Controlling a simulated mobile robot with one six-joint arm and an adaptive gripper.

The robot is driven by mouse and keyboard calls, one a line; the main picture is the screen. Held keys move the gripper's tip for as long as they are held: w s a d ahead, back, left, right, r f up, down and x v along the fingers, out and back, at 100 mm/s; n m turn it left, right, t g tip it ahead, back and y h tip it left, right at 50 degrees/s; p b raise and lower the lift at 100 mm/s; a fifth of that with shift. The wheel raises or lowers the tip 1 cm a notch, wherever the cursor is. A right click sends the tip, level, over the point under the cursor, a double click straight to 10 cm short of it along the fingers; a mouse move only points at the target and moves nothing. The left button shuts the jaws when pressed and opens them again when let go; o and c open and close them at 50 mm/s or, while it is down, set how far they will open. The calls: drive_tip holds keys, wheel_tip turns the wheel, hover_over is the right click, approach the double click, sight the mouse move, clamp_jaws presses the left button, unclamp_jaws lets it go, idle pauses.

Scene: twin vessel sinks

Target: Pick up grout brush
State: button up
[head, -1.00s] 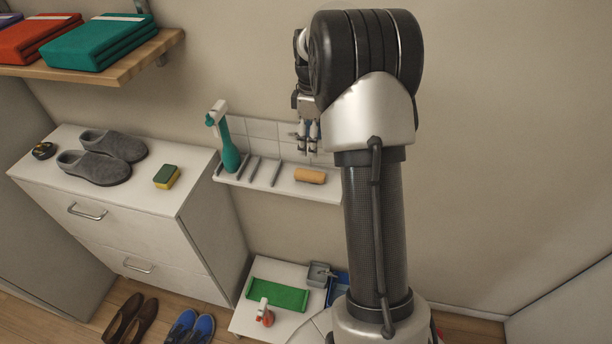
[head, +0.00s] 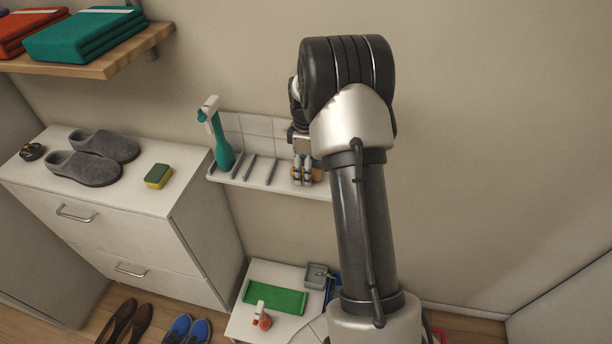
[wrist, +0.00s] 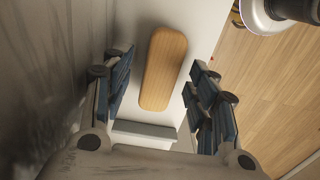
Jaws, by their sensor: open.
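The grout brush, which I take to be the wooden, rounded block (wrist: 163,70), lies on the white wall shelf (head: 252,181). In the head view only a bit of the brush (head: 318,174) shows behind my fingers. My gripper (head: 303,181) is open and points down over it. In the wrist view the brush lies between the two blue-padded fingers of my gripper (wrist: 160,82), with a gap on each side. I cannot tell whether the fingertips are down level with it. Its underside is hidden.
Upright dividers (head: 250,167) stand on the shelf left of my gripper; one grey divider (wrist: 145,130) is close to it. A teal spray bottle (head: 222,145) stands at the shelf's left end. A white cabinet (head: 120,215) with slippers and a sponge (head: 158,176) is further left.

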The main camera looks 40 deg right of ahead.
drive_tip(key=shift+r, duration=0.1)
drive_tip(key=c, duration=1.1)
drive_tip(key=shift+c, duration=0.2)
wheel_tip(320, 180, up, 20)
drive_tip(key=p, duration=0.5)
